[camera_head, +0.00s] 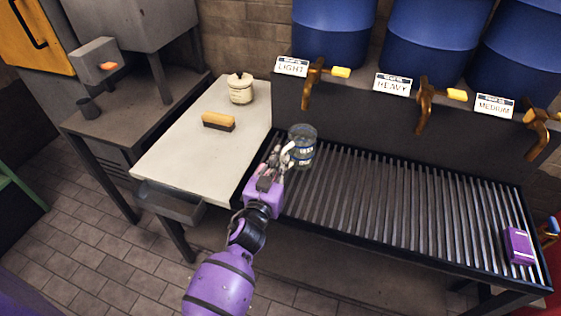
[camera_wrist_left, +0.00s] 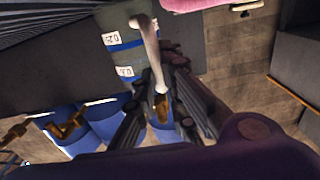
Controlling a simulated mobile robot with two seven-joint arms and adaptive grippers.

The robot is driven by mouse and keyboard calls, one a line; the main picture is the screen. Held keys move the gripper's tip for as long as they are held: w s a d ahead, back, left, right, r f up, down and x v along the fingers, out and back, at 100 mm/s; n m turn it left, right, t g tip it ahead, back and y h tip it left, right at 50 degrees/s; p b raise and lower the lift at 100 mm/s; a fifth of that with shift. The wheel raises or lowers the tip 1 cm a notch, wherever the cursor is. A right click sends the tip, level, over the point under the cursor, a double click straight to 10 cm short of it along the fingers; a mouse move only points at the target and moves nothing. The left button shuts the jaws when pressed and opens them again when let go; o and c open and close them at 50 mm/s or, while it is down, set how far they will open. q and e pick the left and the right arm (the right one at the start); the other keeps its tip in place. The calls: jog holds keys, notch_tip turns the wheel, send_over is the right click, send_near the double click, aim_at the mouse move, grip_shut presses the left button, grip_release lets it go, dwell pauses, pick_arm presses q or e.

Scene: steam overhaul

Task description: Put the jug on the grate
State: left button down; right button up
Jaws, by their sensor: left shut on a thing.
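The jug (camera_head: 304,146) is a clear, bluish container with dark bands and white labels. It is at the left end of the dark slatted grate (camera_head: 400,205), close to the white worktop. I cannot tell whether its base touches the slats. My left gripper (camera_head: 287,156) is shut on the jug's handle side, reaching it from the left front. In the left wrist view the jug (camera_wrist_left: 120,45) shows labels and a pale handle (camera_wrist_left: 148,48) between the fingers. My right gripper is not in view.
Blue barrels (camera_head: 333,28) with brass taps (camera_head: 312,82) stand behind the grate, labelled LIGHT, HEAVY and MEDIUM. A purple box (camera_head: 519,246) lies at the grate's right end. The grate's middle is clear.

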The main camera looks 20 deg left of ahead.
pick_arm(q)
jog(key=shift+f, duration=0.25)
jog(key=c, duration=1.8)
grip_release()
jog(key=shift+r, duration=0.1)
jog(key=shift+w+r, duration=0.1)
jog(key=shift+r, duration=0.15)
jog(key=s, duration=1.2)
jog(key=shift+a, duration=0.15)
jog(key=shift+f, duration=0.1)
